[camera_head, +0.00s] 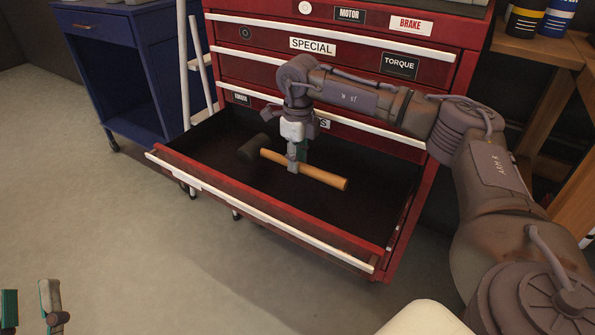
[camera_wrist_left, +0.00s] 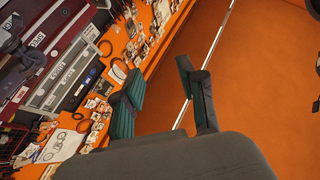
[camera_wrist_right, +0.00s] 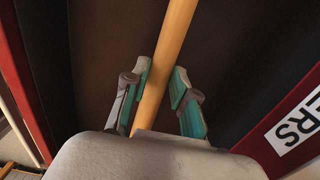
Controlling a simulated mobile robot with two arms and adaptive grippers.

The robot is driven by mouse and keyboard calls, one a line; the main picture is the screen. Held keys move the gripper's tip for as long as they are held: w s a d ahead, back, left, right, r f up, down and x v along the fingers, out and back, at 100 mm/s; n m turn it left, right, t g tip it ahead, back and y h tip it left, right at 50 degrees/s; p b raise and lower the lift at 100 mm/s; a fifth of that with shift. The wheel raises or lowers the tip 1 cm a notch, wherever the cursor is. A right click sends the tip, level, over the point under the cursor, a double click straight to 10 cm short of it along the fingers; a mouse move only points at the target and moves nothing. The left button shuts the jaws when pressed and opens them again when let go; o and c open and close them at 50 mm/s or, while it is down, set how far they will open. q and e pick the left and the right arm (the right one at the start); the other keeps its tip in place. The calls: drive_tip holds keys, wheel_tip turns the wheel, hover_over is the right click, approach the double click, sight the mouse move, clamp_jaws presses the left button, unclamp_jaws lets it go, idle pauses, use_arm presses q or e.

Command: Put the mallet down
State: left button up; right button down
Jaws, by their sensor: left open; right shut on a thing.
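The mallet has a dark head (camera_head: 253,149) and a light wooden handle (camera_head: 325,178). My right gripper (camera_head: 294,168) is shut on the handle near its middle, pointing down into the open red drawer (camera_head: 262,218). The mallet lies roughly level within the drawer's outline; I cannot tell whether it touches the drawer floor. In the right wrist view the handle (camera_wrist_right: 167,58) passes between the fingers (camera_wrist_right: 162,80), and the head is out of sight. My left gripper (camera_head: 28,308) is open and empty at the lower left, away from the drawer; its spread fingers also show in the left wrist view (camera_wrist_left: 160,82).
The drawer's dark floor (camera_head: 215,165) looks otherwise bare. Shut drawers of the red cabinet (camera_head: 270,68) rise behind my right arm. A blue cabinet (camera_head: 118,75) stands at the left, a wooden shelf (camera_head: 555,95) with bottles at the right. Grey floor in front is clear.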

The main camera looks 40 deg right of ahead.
use_arm(q)
drive_tip(key=shift+s+a+r+t+h+b, duration=0.1)
drive_tip(key=shift+s+r+t+h+b, duration=0.15)
drive_tip(key=shift+s+r+t, duration=0.5)
drive_tip(key=shift+s+r+t+h+b, duration=0.15)
drive_tip(key=shift+s+r+t+h, duration=0.3)
drive_tip(key=shift+r, duration=0.45)
use_arm(e)
drive_tip(key=shift+f, duration=1.6)
use_arm(q)
drive_tip(key=shift+s, duration=0.1)
use_arm(e)
drive_tip(key=shift+f, duration=0.1)
drive_tip(key=c, duration=0.9)
unclamp_jaws()
drive_tip(key=shift+r, duration=0.4)
wheel_tip(320, 180, up, 6)
drive_tip(key=shift+f+p, duration=0.1)
drive_tip(key=shift+p, duration=1.1)
wheel_tip(320, 180, up, 5)
drive_tip(key=shift+s+r+p, duration=0.1)
drive_tip(key=shift+s+p, duration=0.05)
drive_tip(key=shift+p, duration=0.6)
use_arm(q)
drive_tip(key=w+a+f+g+y, duration=0.1)
drive_tip(key=w+f+g+y, duration=0.3)
drive_tip(key=f+g, duration=0.6)
drive_tip(key=shift+f, duration=2.35)
use_arm(e)
drive_tip(key=shift+r, duration=0.2)
